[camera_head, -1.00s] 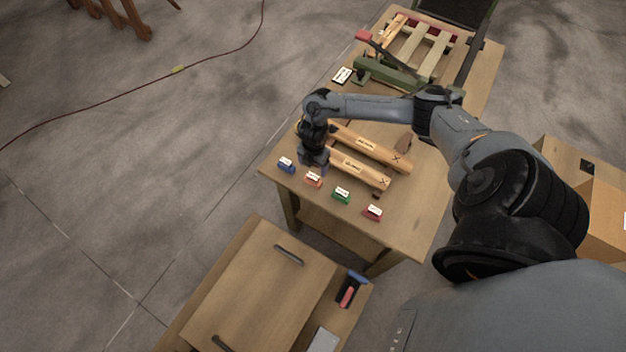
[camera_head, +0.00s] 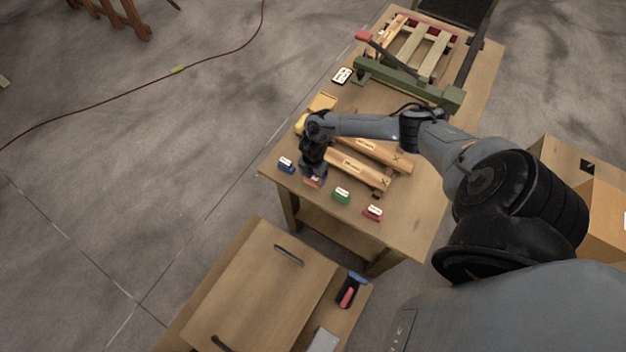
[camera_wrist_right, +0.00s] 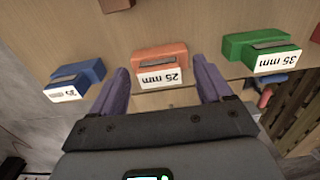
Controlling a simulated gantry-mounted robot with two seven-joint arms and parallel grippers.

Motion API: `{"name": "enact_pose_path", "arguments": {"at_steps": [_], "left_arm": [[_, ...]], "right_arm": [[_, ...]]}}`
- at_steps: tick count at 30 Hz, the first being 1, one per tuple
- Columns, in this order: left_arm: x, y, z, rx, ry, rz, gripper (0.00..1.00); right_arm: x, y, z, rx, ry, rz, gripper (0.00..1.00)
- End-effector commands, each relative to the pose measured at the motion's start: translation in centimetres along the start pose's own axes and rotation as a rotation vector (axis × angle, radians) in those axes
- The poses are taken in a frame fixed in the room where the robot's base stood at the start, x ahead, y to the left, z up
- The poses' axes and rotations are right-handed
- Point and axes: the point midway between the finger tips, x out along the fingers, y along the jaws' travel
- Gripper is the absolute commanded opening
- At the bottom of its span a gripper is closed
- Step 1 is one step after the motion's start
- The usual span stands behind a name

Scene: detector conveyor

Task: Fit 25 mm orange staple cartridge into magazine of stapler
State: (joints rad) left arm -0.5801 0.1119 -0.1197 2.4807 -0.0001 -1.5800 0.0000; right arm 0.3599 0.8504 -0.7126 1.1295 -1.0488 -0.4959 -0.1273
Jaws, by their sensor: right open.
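The orange cartridge (camera_wrist_right: 160,58), with a white "25 mm" label, lies on the table near its front edge. In the head view the orange cartridge (camera_head: 313,183) is partly hidden by my right gripper (camera_head: 314,177). In the right wrist view my right gripper (camera_wrist_right: 162,72) is open, with one finger on each side of the cartridge and a gap visible on both sides. A long green device with a red-tipped lever (camera_head: 405,82), seemingly the stapler, stands farther back on the table. Its magazine cannot be made out. My left gripper is out of view.
A blue cartridge (camera_wrist_right: 75,80) lies left of the orange one, a green "35 mm" cartridge (camera_wrist_right: 262,48) right of it, and a red one (camera_head: 373,212) beyond. Wooden bars (camera_head: 358,168) lie just behind. A drawer-like wooden unit (camera_head: 258,285) stands in front of the table.

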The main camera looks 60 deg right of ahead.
Motion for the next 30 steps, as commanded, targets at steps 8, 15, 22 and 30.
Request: {"name": "enact_pose_path", "arguments": {"at_steps": [8, 15, 22, 30], "left_arm": [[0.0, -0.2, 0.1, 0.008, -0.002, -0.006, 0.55], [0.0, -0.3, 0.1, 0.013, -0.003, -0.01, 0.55], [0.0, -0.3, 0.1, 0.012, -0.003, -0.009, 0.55], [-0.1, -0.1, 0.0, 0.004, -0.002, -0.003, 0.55]], "right_arm": [[0.0, 0.0, 0.0, 0.0, 0.0, 0.0, 0.47], [-0.1, 0.0, 0.0, 0.0, 0.0, 0.0, 0.17], [-0.1, 0.0, 0.0, 0.0, 0.0, 0.001, 0.16], [-1.9, 0.1, 0.1, -0.001, -0.001, 0.003, 0.16]]}}
